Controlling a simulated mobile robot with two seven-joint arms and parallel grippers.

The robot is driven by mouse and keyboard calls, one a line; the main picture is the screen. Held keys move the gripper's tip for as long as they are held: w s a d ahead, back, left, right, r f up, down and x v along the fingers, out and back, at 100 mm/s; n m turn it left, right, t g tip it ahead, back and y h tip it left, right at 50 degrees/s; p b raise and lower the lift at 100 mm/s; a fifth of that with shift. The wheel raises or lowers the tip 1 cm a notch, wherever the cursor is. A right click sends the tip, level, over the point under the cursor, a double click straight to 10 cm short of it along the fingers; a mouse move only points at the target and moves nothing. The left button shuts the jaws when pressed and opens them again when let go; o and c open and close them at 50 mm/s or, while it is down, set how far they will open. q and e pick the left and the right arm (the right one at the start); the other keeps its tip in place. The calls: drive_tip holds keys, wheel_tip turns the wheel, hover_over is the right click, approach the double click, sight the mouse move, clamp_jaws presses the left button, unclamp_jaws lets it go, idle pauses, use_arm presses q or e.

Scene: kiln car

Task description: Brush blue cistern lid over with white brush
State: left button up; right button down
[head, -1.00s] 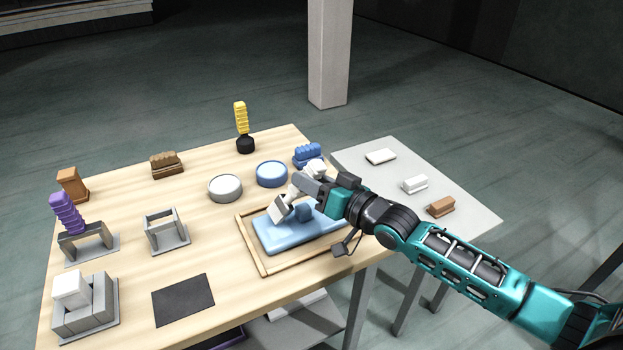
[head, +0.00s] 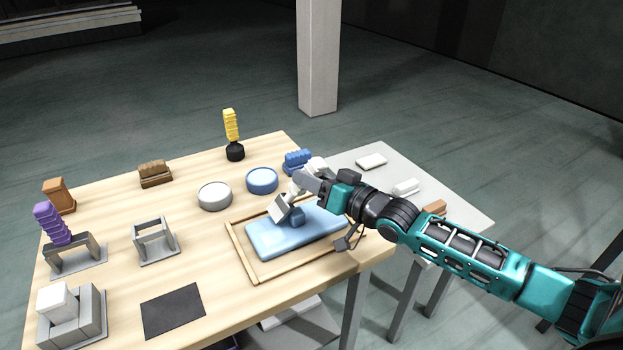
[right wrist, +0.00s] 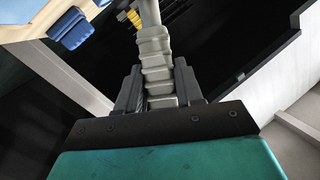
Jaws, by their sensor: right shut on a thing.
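The blue cistern lid (head: 268,240) lies flat inside a wooden frame (head: 241,256) on the table. A darker blue knob (head: 297,217) stands on it. My right gripper (head: 312,183) is over the back of the lid, shut on the white brush. The brush's pale head (head: 282,209) is beside the knob, over the lid's back edge; I cannot tell whether it touches. In the right wrist view, the brush's ribbed handle (right wrist: 156,68) sits between the fingers of the right gripper (right wrist: 158,85). My left gripper is not in view.
A white round dish (head: 215,196), a blue round dish (head: 262,181) and a blue brush (head: 298,159) stand behind the frame. A purple-handled brush (head: 52,222) stands left. A grey side table (head: 390,172) holds several small blocks. A dark mat (head: 173,310) lies at the front.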

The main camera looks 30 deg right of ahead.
drive_tip(key=a+p, duration=0.1)
drive_tip(key=s+a+p, duration=0.1)
drive_tip(key=a, duration=0.1)
drive_tip(key=s+a+p, duration=0.1)
drive_tip(key=a, duration=0.1)
drive_tip(key=shift+s+a, duration=0.1)
drive_tip(key=shift+a, duration=0.15)
idle(0.4)
drive_tip(key=shift+f, duration=0.4)
idle(0.8)
